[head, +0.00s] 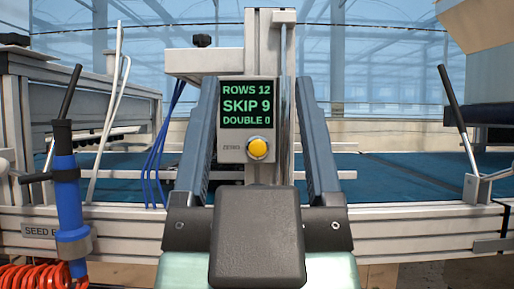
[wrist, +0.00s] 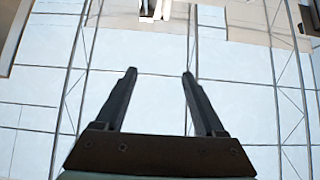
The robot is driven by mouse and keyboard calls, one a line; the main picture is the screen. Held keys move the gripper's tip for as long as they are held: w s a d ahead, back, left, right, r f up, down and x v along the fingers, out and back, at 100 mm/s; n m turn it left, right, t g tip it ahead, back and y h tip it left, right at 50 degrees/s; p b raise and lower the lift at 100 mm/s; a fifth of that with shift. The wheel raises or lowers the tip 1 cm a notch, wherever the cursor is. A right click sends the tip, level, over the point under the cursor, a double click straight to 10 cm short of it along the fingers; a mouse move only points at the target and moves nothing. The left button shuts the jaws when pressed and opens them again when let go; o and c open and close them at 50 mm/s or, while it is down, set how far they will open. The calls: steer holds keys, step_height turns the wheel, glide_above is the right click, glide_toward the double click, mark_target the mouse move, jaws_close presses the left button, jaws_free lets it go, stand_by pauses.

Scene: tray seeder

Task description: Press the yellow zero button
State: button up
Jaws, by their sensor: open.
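The round yellow zero button (head: 257,148) sits on the lower part of a light grey panel (head: 231,137), with a small label to its left that looks like "ZERO". The green-on-black display (head: 247,104) above it reads ROWS 12, SKIP 9, DOUBLE 0. My gripper (head: 257,82) is open and empty, with its two dark fingers pointing upward in the head view, one on each side of the panel in the picture. I see no contact with the button; the depth gap is hard to judge. In the wrist view the gripper (wrist: 159,72) is spread against glazing. The button is not visible there.
A metal post (head: 284,50) rises behind the panel. A blue tool (head: 67,205) with an orange coiled hose (head: 40,277) hangs at left. A metal rail (head: 412,217) crosses in front of blue matting (head: 395,172).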

jaws_close()
stand_by(1.4)
